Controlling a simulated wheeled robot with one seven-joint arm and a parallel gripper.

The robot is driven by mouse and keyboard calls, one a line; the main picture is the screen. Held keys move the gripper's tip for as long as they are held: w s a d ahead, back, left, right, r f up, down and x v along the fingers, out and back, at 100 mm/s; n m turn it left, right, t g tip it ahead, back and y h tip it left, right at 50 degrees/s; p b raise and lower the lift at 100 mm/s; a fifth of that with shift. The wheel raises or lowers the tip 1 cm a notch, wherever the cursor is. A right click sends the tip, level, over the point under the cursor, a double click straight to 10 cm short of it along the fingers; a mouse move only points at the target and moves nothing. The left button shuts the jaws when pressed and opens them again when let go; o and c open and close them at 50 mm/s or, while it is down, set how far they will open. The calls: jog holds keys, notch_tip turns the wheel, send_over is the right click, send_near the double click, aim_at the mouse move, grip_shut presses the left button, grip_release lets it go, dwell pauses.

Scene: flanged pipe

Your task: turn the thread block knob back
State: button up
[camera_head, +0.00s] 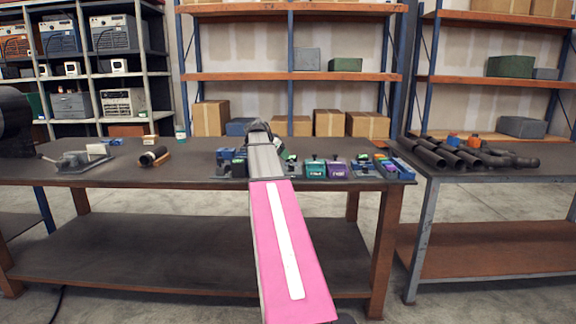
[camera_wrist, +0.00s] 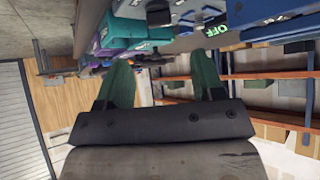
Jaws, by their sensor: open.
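Several coloured blocks stand in a row near the table's front edge: a blue block (camera_head: 239,168) left of my arm, a teal block (camera_head: 315,170) and a purple block (camera_head: 336,171) right of it. I cannot tell which is the thread block. In the wrist view, which is upside down, a blue block with a green-lettered label (camera_wrist: 265,12) and a teal block (camera_wrist: 132,30) show at the top.
The brown workbench (camera_head: 190,180) has clear room left of the blocks. A dark round fitting (camera_head: 153,156) and a flat metal device (camera_head: 80,160) lie farther left. Black pipes (camera_head: 450,155) lie on the right bench. Shelves with cardboard boxes (camera_head: 211,118) stand behind.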

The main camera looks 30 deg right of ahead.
aim_at(290, 169)
jog(key=x, duration=0.9)
jog(key=c, duration=0.9)
